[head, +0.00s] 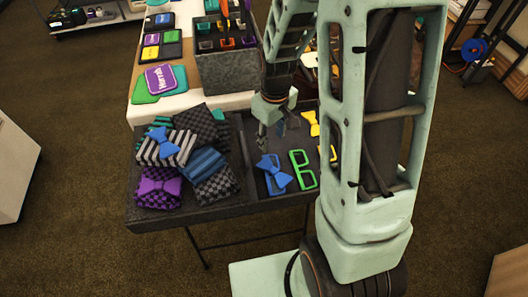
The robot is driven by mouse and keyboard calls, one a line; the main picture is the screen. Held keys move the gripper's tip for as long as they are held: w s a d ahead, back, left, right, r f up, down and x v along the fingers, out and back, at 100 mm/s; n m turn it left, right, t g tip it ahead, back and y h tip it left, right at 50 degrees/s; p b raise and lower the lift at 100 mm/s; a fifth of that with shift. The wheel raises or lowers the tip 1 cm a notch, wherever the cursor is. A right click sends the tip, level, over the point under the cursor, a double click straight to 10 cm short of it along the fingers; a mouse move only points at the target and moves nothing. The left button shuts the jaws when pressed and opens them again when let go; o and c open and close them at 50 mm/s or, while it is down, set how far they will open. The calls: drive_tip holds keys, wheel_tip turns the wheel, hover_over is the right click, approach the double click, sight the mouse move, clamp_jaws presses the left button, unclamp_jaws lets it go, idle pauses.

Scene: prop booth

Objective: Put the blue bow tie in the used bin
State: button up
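A blue bow tie (273,172) lies in the right compartment of a dark tray table (190,214), beside green glasses frames (302,170). Another blue bow tie (167,143) lies on a grey striped folded cloth on the pile in the left compartment. My gripper (274,133) points down over the right compartment, behind the first bow tie in the picture. Its dark fingers look apart, with nothing seen between them. No label shows which container is the used bin.
A purple bow tie (159,181) sits on the left pile of folded cloths. Yellow bow ties (312,123) lie at the right, partly hidden by my arm. A speckled grey box (228,76) and coloured cards (160,78) stand behind the tray.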

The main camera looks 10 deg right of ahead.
drive_tip(key=s+f+g, duration=0.1)
drive_tip(key=s+f, duration=0.1)
drive_tip(key=s, duration=0.1)
hover_over(274, 170)
drive_tip(key=f, duration=0.4)
drive_tip(key=shift+a+f, duration=0.1)
drive_tip(key=shift+a, duration=0.1)
drive_tip(key=shift+d+f, duration=0.2)
drive_tip(key=shift+f, duration=2.7)
drive_tip(key=shift+c, duration=0.2)
drive_tip(key=c, duration=1)
drive_tip(key=shift+r, duration=0.15)
